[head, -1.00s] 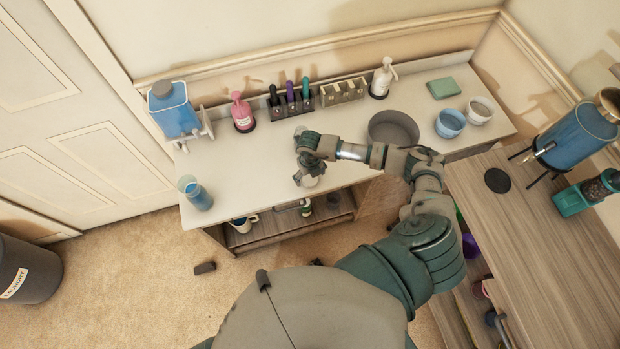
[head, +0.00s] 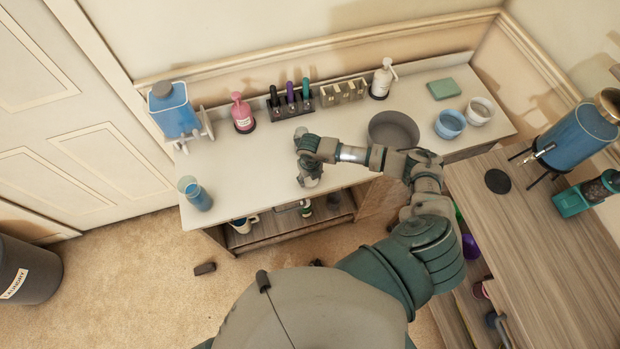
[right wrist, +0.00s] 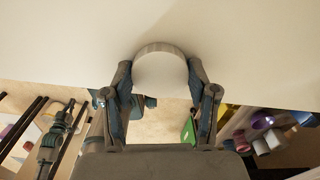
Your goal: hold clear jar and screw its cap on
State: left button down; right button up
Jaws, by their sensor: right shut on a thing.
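My right gripper (head: 310,179) is over the front edge of the white table, near its middle. In the right wrist view its fingers (right wrist: 164,95) are shut on a round pale thing (right wrist: 161,73) with a greyish rim, which looks like a cap or lid. The gripper mostly hides it in the head view. I cannot tell whether a clear jar is under it. A clear container with blue in it (head: 198,197) stands at the table's left front corner, apart from the gripper. My left gripper is not clearly in view.
On the white table (head: 250,175) are a blue dispenser (head: 175,110), a pink pump bottle (head: 242,113), a pen holder (head: 293,112), a white pump bottle (head: 382,80), a grey bowl (head: 393,130) and two cups (head: 450,123). A wooden counter (head: 530,240) stands at right. The table's left middle is clear.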

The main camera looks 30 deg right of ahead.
jog(key=shift+r, duration=0.1)
jog(key=shift+r, duration=0.6)
notch_tip(320, 180, up, 2)
jog(key=shift+r, duration=0.15)
jog(key=s+a+r+b, duration=0.1)
jog(key=s+a, duration=0.8)
jog(key=s, duration=0.4)
jog(key=shift+a+r, duration=0.15)
